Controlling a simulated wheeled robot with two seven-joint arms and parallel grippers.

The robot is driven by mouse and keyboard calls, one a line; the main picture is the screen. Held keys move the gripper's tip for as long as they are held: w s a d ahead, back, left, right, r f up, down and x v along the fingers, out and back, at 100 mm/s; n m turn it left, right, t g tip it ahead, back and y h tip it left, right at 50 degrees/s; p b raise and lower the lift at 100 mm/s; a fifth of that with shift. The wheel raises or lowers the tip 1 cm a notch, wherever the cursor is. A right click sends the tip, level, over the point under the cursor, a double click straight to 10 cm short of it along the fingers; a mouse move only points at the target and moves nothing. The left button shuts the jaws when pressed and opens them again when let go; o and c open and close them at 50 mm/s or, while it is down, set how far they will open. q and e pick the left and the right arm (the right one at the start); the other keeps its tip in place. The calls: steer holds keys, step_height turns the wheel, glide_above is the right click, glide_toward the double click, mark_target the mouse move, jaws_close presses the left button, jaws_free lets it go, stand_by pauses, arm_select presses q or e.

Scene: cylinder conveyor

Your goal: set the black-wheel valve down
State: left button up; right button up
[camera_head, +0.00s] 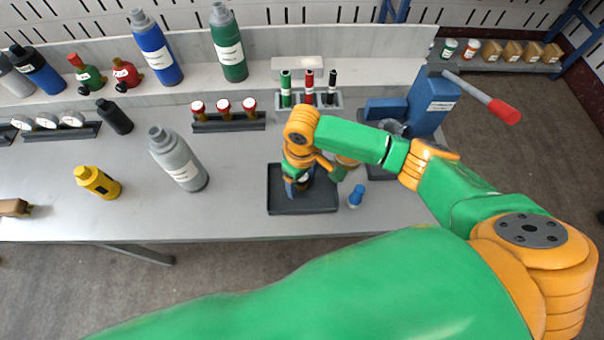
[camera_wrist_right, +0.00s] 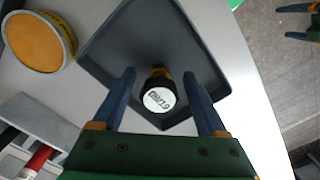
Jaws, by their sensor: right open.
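The black-wheel valve (camera_wrist_right: 159,92) stands in the dark tray (camera_wrist_right: 110,48), its black wheel with a white lettered label facing the wrist camera and a bit of brass body showing behind it. The tray also shows in the head view (camera_head: 302,208). My right gripper (camera_wrist_right: 160,84) is open, with one blue finger on each side of the valve and a visible gap on both sides. In the head view my right gripper (camera_head: 297,187) reaches down over the tray and mostly hides the valve.
A round tin with an orange top (camera_wrist_right: 38,41) is beside the tray. A grey cylinder (camera_head: 178,160) and a yellow one (camera_head: 97,182) are to the left. A blue machine (camera_head: 428,102) with a red-ended lever is at the right.

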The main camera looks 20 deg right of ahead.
step_height(320, 180, up, 12)
steer(key=shift+f+p, duration=0.1)
steer(key=shift+p, duration=0.5)
